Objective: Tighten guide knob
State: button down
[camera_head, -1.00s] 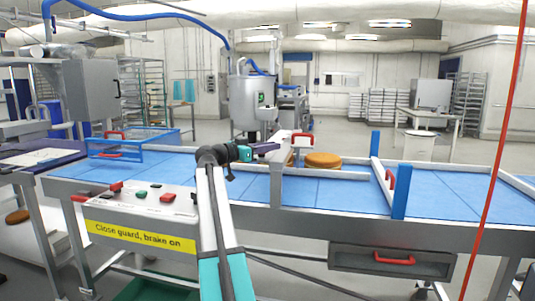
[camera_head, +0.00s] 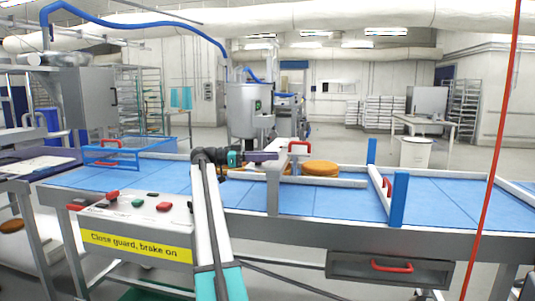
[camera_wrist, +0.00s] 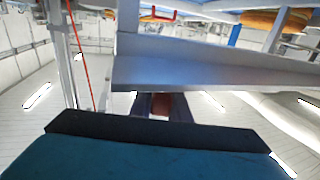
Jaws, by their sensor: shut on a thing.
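The guide over the blue belt has a grey upright plate (camera_head: 273,188) with a white top and a red handle (camera_head: 298,147). My gripper (camera_head: 272,156) reaches the left side of this plate, with its dark fingers level. In the wrist view my gripper (camera_wrist: 160,106) has its two dark fingers closed around a small red-brown piece, which looks like the guide knob (camera_wrist: 160,104). The piece sits just under the edge of a grey metal plate (camera_wrist: 200,72). In the head view the knob is hidden by the fingers. Its turn or tightness cannot be told.
Orange-brown rounds (camera_head: 321,167) lie on the blue belt (camera_head: 440,200) right of the plate. Blue posts (camera_head: 399,197) and rails (camera_head: 330,181) cross the belt. A button panel (camera_head: 140,208), a blue guard frame (camera_head: 130,153) and a red cord (camera_head: 495,150) are nearby.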

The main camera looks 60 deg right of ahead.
jog(key=shift+s+a+m+g+y+p, duration=0.1)
jog(key=shift+s+m+g+y+p, duration=0.1)
jog(key=shift+m+g+y+p, duration=0.3)
jog(key=shift+s+a+m+g+y+p, duration=0.1)
jog(key=shift+s+m+y+p, duration=0.1)
jog(key=shift+y+p, duration=0.5)
jog(key=shift+p, duration=0.3)
jog(key=shift+s+a+f+p, duration=0.15)
jog(key=shift+f+p, duration=0.05)
jog(key=shift+p, duration=0.1)
jog(key=shift+f+m, duration=0.1)
jog(key=shift+m, duration=0.2)
jog(key=c, duration=2.1)
grip_release()
jog(key=o, duration=0.4)
jog(key=shift+s+a+r, duration=0.1)
jog(key=shift+a+r, duration=0.05)
jog(key=shift+r, duration=0.05)
jog(key=shift+w, duration=0.25)
